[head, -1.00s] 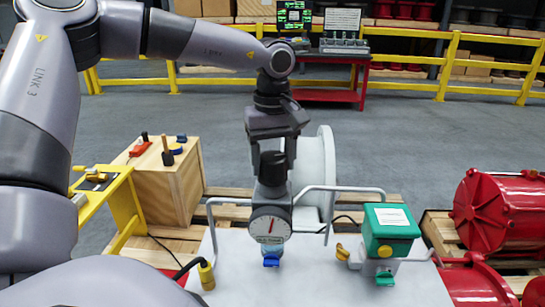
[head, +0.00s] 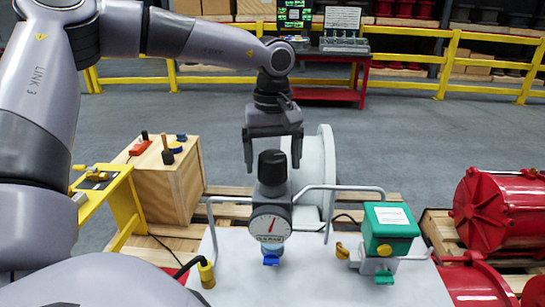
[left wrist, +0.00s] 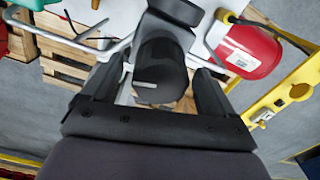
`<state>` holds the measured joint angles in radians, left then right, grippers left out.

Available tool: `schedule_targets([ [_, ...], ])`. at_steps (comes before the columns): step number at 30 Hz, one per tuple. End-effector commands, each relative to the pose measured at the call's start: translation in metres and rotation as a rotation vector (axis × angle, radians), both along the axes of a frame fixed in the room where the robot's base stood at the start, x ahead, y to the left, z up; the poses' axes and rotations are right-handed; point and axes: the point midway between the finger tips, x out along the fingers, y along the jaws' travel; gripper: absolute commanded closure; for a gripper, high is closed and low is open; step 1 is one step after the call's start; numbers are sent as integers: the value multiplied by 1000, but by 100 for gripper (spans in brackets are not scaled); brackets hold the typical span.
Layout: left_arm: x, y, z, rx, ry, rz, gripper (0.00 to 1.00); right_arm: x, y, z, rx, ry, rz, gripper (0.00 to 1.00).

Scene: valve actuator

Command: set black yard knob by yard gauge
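The black knob (head: 272,167) sits upright on top of the grey regulator body, above the round white gauge (head: 270,225) with a red needle. In the left wrist view the knob (left wrist: 161,67) shows a light pointer mark on its top and lies between the fingers. My left gripper (head: 272,160) is open, pointing down, its fingers apart on both sides above and around the knob's top; I cannot see contact. It also shows in the left wrist view (left wrist: 155,95). A blue valve handle (head: 271,259) is below the gauge. My right gripper is not in view.
A green box (head: 388,230) with a yellow button and a yellow lever (head: 341,251) stands to the right. Grey pipe rails (head: 340,188) flank the gauge. A wooden crate (head: 175,188) and yellow stand (head: 124,212) are left; red drums (head: 497,212) are right.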

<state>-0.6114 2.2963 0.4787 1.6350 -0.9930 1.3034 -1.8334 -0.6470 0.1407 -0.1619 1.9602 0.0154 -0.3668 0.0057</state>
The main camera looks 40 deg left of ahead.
Motion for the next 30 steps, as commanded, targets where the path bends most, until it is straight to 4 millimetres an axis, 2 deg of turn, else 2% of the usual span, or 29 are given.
schedule_targets([
  [8, 0, 0, 4, 0, 0, 0, 13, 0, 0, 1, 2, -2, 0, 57],
  [18, 0, 0, 56, 1, -2, 1, 13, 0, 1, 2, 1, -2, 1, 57],
  [21, 0, 0, 66, 1, -2, 1, 13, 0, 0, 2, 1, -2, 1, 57],
  [30, 0, 0, 71, 1, 1, 0, 13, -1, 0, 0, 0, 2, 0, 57],
])
